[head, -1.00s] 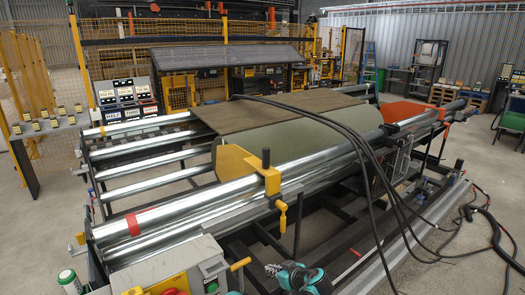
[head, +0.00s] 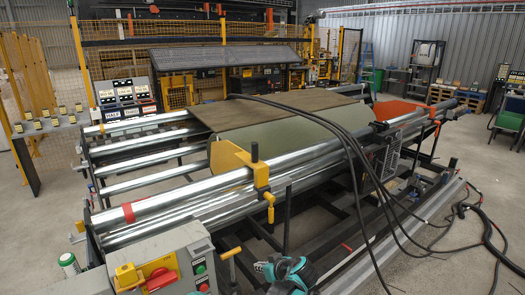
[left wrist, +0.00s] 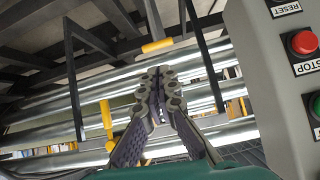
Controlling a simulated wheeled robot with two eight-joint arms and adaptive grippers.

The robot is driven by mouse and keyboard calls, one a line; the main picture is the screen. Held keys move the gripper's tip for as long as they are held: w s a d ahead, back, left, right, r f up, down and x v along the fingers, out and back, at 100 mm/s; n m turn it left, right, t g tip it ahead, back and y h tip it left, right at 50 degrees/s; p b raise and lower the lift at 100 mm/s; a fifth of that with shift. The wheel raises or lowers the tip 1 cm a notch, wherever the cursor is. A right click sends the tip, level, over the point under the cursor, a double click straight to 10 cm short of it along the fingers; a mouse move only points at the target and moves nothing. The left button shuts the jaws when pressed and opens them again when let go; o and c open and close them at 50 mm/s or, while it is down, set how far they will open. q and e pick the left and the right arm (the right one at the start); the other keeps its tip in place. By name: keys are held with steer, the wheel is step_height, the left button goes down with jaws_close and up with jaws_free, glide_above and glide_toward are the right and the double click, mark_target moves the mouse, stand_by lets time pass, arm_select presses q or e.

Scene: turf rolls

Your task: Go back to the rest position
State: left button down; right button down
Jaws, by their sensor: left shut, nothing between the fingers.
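My left gripper (head: 264,267) shows at the bottom middle of the head view, with its teal body to the right of its grey fingers. In the left wrist view its two ribbed fingers (left wrist: 159,88) are together, with nothing held between them. It is in front of the roll machine's frame, to the right of the grey control box (head: 160,262). A green turf roll (head: 285,142) lies in the machine behind the long steel rollers (head: 195,195). My right gripper is not in view.
The control box with its red stop button (left wrist: 304,42) is close on the right in the left wrist view. A yellow clamp (head: 261,178) stands on the front roller. Black cables (head: 375,200) hang over the machine's right side. Open floor (head: 45,215) lies at the left.

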arm_select(q)
steer(key=s+a+r+m+g+h, duration=0.25)
steer(key=s+a+r, duration=0.65)
steer(key=s+a, duration=0.45)
steer(key=s+a+m+h, duration=0.1)
steer(key=s+a+m, duration=0.1)
steer(key=s, duration=0.6)
steer(key=s+a+f+m+t+h, duration=0.1)
steer(key=s+h, duration=0.1)
steer(key=s, duration=0.7)
steer(key=shift+s+a+f+m, duration=0.2)
steer(key=shift+s+a+m, duration=0.05)
steer(key=shift+a+m, duration=0.1)
steer(key=shift+t+h, duration=0.25)
